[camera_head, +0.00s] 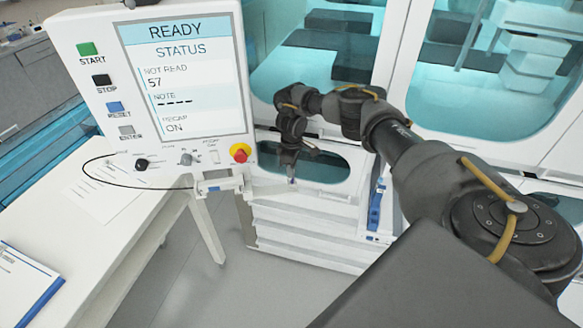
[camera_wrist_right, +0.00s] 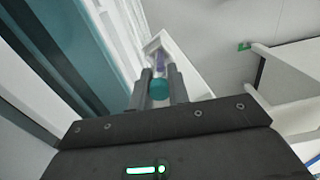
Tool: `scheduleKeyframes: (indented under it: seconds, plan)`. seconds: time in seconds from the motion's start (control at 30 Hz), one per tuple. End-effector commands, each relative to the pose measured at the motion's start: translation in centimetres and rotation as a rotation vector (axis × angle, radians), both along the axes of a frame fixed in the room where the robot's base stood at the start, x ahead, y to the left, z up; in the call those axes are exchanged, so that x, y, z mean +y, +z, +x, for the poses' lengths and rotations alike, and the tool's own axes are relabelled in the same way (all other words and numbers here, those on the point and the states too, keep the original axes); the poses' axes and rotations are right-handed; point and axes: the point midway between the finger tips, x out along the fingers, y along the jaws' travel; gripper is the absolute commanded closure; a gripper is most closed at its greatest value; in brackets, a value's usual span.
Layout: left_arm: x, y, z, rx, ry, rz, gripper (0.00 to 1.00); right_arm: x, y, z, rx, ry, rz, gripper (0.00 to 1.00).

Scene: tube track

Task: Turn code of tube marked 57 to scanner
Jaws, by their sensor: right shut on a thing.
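My right gripper (camera_head: 291,178) hangs downward in front of the white machine, right of the control panel. In the right wrist view its two fingers (camera_wrist_right: 158,88) are shut on a tube with a teal cap (camera_wrist_right: 158,90). The tube body (camera_wrist_right: 159,64) shows faintly beyond the cap, over a white, box-like holder (camera_wrist_right: 157,42). I cannot read a number or code on the tube, or tell whether it touches the holder. The panel screen (camera_head: 183,75) reads READY, NOT READ 57. I cannot make out the scanner for certain. My left gripper is not in view.
A blue part (camera_head: 376,208) stands upright right of the gripper. A white table (camera_head: 60,215) with papers and a blue-edged clipboard (camera_head: 25,290) is at the left.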

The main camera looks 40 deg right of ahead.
Motion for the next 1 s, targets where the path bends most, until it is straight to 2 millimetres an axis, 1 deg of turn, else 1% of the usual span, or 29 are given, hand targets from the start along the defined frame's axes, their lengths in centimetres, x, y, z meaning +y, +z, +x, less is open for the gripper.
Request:
scheduleKeyframes:
  seconds: [0.23,0.37,0.4,0.97,1.0]
  plan:
    - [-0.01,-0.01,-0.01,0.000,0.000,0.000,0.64,0.02,0.01,0.03,-0.001,-0.012,0.001,0.95]
    - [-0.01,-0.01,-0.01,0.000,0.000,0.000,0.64,0.03,-0.01,0.03,0.000,-0.156,0.003,0.95]
    - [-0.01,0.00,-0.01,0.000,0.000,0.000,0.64,0.01,0.01,0.03,0.000,-0.170,0.001,0.95]
    - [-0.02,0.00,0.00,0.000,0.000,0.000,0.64,-0.01,-0.36,0.05,-0.001,-0.163,-0.001,0.95]
    - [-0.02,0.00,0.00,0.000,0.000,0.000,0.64,-0.01,-0.36,0.05,-0.001,-0.163,0.000,0.81]
